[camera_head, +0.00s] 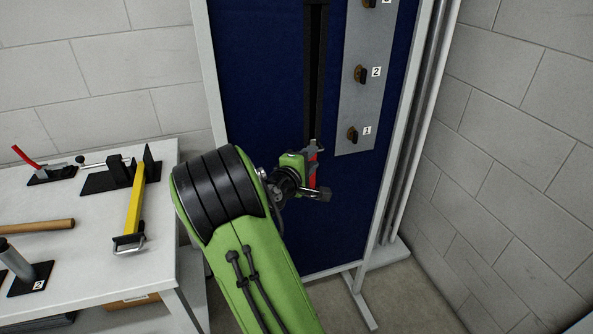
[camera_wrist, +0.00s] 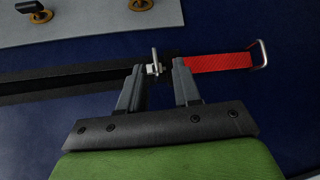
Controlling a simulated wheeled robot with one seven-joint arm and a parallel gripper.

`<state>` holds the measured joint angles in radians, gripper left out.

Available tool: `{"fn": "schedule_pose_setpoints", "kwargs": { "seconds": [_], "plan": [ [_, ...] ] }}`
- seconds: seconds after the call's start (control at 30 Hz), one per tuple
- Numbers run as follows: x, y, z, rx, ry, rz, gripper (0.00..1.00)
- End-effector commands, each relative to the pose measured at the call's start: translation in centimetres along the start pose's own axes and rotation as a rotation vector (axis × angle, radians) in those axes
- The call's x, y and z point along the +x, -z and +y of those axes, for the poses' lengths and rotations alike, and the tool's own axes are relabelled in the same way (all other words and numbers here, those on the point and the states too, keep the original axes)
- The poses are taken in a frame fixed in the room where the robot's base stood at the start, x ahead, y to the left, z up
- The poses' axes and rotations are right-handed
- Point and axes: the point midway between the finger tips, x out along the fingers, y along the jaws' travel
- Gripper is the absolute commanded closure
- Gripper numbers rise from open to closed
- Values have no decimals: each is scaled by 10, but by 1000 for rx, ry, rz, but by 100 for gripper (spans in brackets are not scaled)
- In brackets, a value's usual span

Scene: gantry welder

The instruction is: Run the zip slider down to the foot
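The zip slider (camera_wrist: 155,68) is a small metal piece with an upright tab, on the black zip tape (camera_wrist: 70,80) in the wrist view. My gripper (camera_wrist: 160,72) has one finger on each side of it. The fingers stand apart, with a small gap showing on the right of the slider; contact on the left cannot be told. A red strap (camera_wrist: 218,62) with a metal loop runs right from behind the right finger. In the head view my gripper (camera_head: 313,165) is at the lower part of the dark zip (camera_head: 315,80). The slider is not clear there, and the zip's foot is hidden.
The zip runs up a blue panel (camera_head: 260,80) in a pale frame. A grey plate (camera_head: 355,105) with numbered knobs is right of the zip. A white table (camera_head: 85,255) with clamps and a yellow-handled tool (camera_head: 134,205) stands left. Block walls are close behind and right.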

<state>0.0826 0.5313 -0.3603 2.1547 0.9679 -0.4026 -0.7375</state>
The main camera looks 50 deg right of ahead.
Motion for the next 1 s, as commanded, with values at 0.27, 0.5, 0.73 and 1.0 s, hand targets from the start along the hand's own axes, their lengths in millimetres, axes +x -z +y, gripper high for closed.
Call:
{"fn": "schedule_pose_setpoints", "kwargs": {
  "seconds": [0.27,0.5,0.73,1.0],
  "plan": [
    [-81,2,1,-4,1,10,68],
    [-122,2,0,-1,2,6,68],
    [-125,1,0,0,1,2,68],
    [-125,1,0,0,2,2,68]
  ]
}}
